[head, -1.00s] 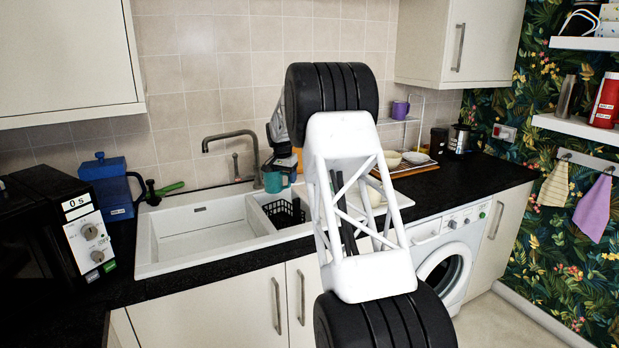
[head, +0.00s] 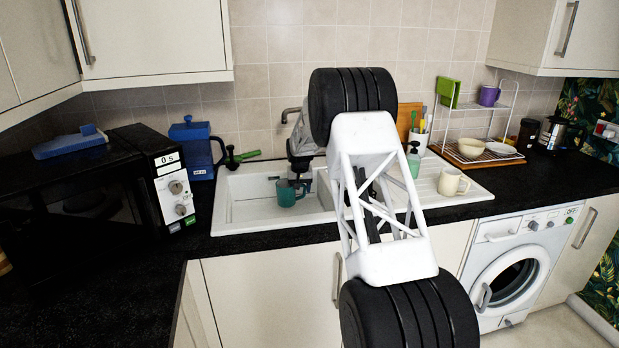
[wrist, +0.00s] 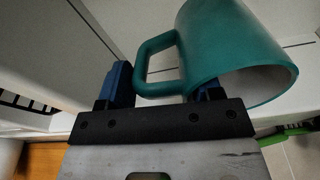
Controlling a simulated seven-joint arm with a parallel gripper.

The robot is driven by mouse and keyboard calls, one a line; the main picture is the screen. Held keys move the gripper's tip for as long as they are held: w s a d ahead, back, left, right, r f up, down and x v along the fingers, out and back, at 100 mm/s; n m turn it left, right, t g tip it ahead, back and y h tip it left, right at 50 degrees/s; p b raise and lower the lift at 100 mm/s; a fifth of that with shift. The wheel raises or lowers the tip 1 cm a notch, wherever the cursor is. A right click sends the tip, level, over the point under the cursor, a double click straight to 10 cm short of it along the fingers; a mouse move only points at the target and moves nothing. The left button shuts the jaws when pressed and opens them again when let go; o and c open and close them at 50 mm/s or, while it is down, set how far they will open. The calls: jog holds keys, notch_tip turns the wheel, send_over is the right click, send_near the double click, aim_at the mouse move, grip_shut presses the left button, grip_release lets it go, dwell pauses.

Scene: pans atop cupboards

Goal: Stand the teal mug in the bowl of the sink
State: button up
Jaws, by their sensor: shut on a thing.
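The teal mug (head: 287,194) shows in the head view against the right part of the white sink's bowl (head: 245,197). It looks about upright there, and I cannot tell whether it touches the bowl's floor. My gripper (head: 300,178) is at the mug, partly hidden by my arm. In the wrist view the mug (wrist: 225,45) is close up, with its handle between the blue fingertips of my gripper (wrist: 160,88). One fingertip is partly hidden behind the mug, and the jaws are shut on the handle.
A cream mug (head: 453,182) and a soap bottle (head: 413,160) stand to the right on the drainer side. The tap (head: 291,112) is behind the sink, partly hidden by my arm. A blue coffee press (head: 197,148) and the microwave (head: 120,190) are to the left.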

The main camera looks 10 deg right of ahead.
aim_at(294, 191)
jog(key=a+f, duration=0.1)
jog(key=s+a+f+n, duration=0.1)
jog(key=shift+a+f, duration=0.2)
jog(key=shift+f, duration=0.15)
jog(key=shift+s+a, duration=0.1)
jog(key=shift+a, duration=0.05)
jog(key=shift+s+a+r+m, duration=0.15)
jog(key=shift+s+r+m, duration=0.2)
jog(key=shift+r, duration=0.35)
jog(key=shift+s+a+r+m, duration=0.15)
jog(key=shift+r+m, duration=0.3)
jog(key=shift+r, duration=0.25)
jog(key=s+r+m, duration=0.1)
jog(key=r+m, duration=0.1)
jog(key=r, duration=0.2)
jog(key=s+a+r+m, duration=0.1)
jog(key=s+r+m, duration=0.1)
jog(key=r+m, duration=0.1)
jog(key=s+a+r+m, duration=0.1)
jog(key=s+r+m, duration=0.1)
jog(key=r, duration=0.4)
jog(key=shift+a+m+g+h, duration=0.1)
jog(key=shift+m+g+h, duration=0.2)
jog(key=shift+m+g, duration=0.15)
jog(key=shift+s+a+r+m, duration=0.1)
jog(key=shift+s+r+m, duration=0.25)
jog(key=shift+r+m, duration=0.3)
jog(key=shift+f, duration=9.9)
jog(key=shift+f, duration=0.5)
